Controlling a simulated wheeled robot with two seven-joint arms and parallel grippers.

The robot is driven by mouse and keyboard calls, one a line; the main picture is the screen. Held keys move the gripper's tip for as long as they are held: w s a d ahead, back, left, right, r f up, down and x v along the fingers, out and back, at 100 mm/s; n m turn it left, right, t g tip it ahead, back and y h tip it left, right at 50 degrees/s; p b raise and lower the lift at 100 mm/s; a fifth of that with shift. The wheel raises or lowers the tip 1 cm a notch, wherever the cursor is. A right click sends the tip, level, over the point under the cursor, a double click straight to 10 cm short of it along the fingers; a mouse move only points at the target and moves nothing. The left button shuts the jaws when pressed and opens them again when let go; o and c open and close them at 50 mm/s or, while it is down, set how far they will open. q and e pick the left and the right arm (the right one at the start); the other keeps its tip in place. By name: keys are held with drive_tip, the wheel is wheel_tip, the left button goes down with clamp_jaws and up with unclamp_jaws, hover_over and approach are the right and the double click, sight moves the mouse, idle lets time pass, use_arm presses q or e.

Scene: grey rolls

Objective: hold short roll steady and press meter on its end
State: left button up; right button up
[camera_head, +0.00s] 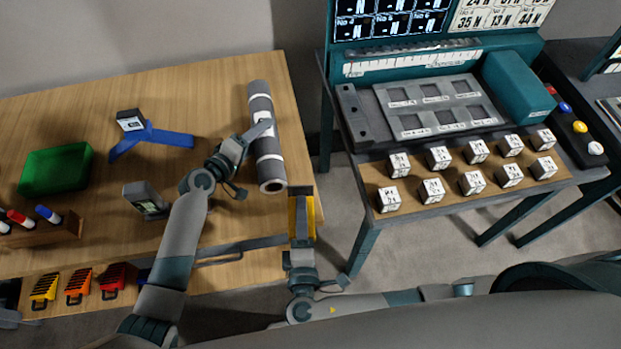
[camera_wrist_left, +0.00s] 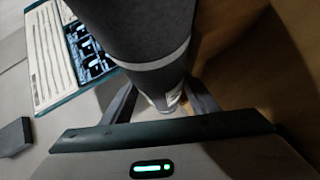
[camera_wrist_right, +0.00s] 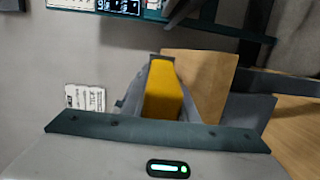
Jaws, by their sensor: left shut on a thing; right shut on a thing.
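A dark grey roll (camera_head: 262,98) with pale bands lies lengthwise near the right edge of the wooden table. Its open near end faces the front. My left gripper (camera_head: 262,132) is shut on the roll around its middle; the left wrist view shows the roll (camera_wrist_left: 140,35) between the fingers. My right gripper (camera_head: 301,222) is shut on a yellow and dark meter (camera_head: 301,212), also seen in the right wrist view (camera_wrist_right: 163,95). The meter is just right of the roll's near end and appears apart from it. The meter's face is hidden.
A blue stand (camera_head: 165,137) with a small display, a grey device (camera_head: 146,199), a green tray (camera_head: 55,170) and a marker rack (camera_head: 45,232) are on the table's left. A teal-framed bench (camera_head: 400,160) with several labelled cubes stands right, across a floor gap.

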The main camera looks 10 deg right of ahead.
use_arm(q)
drive_tip(key=shift+s, duration=0.1)
use_arm(e)
drive_tip(key=s+a+n+t+y, duration=0.1)
drive_tip(key=s+a+y, duration=0.1)
drive_tip(key=s+a, duration=0.3)
drive_tip(key=shift+s+a+r+n+y, duration=0.25)
drive_tip(key=shift+s+n+y, duration=0.05)
drive_tip(key=shift+s+n, duration=0.1)
drive_tip(key=shift+w, duration=2.9)
drive_tip(key=shift+w, duration=0.55)
drive_tip(key=shift+w+d, duration=0.1)
drive_tip(key=shift+w, duration=0.15)
use_arm(q)
drive_tip(key=shift+f, duration=0.1)
use_arm(e)
drive_tip(key=s, duration=0.7)
drive_tip(key=shift+s, duration=0.15)
idle(0.5)
